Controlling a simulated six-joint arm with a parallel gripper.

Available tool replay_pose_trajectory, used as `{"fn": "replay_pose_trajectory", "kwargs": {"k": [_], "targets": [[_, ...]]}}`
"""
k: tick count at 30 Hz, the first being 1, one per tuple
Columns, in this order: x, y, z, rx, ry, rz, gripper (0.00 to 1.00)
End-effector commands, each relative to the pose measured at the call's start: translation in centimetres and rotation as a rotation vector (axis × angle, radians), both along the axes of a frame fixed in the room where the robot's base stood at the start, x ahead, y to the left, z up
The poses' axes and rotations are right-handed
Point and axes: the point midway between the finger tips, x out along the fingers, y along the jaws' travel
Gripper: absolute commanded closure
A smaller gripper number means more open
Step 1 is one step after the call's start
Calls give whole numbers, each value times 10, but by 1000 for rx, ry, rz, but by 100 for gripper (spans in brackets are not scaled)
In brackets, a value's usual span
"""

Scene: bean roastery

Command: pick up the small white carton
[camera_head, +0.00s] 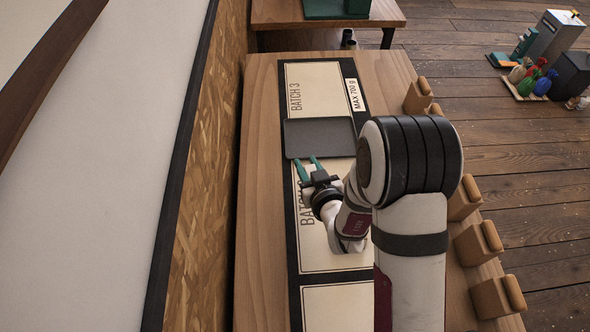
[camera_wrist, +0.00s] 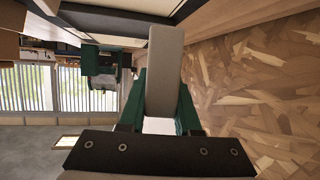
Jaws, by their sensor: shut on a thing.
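My gripper (camera_head: 308,161) has green fingers and reaches forward over the bench, close to the near edge of a dark grey tray (camera_head: 320,137). In the wrist view the fingers (camera_wrist: 162,100) are shut on the small white carton (camera_wrist: 165,60), a slim upright block. Its face looks grey in shade. A brighter white patch shows between the finger bases. In the head view the carton is hard to make out against the pale mat. I cannot tell whether it touches the tray or bench.
Pale mats labelled BATCH run along the wooden bench (camera_head: 262,200). A chipboard wall (camera_head: 205,190) is close on the left. Several tan blocks (camera_head: 480,243) line the right edge. A second table (camera_head: 275,12) stands beyond. Coloured bags (camera_head: 541,85) lie at far right.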

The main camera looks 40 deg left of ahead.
Motion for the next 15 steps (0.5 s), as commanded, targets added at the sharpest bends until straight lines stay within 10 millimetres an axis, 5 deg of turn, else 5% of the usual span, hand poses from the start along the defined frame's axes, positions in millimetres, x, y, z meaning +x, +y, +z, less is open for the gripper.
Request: {"fn": "replay_pose_trajectory", "kwargs": {"k": [9,15], "targets": [[28,-66,43,2,-2,-5,100],[32,-79,51,0,0,-1,100]]}}
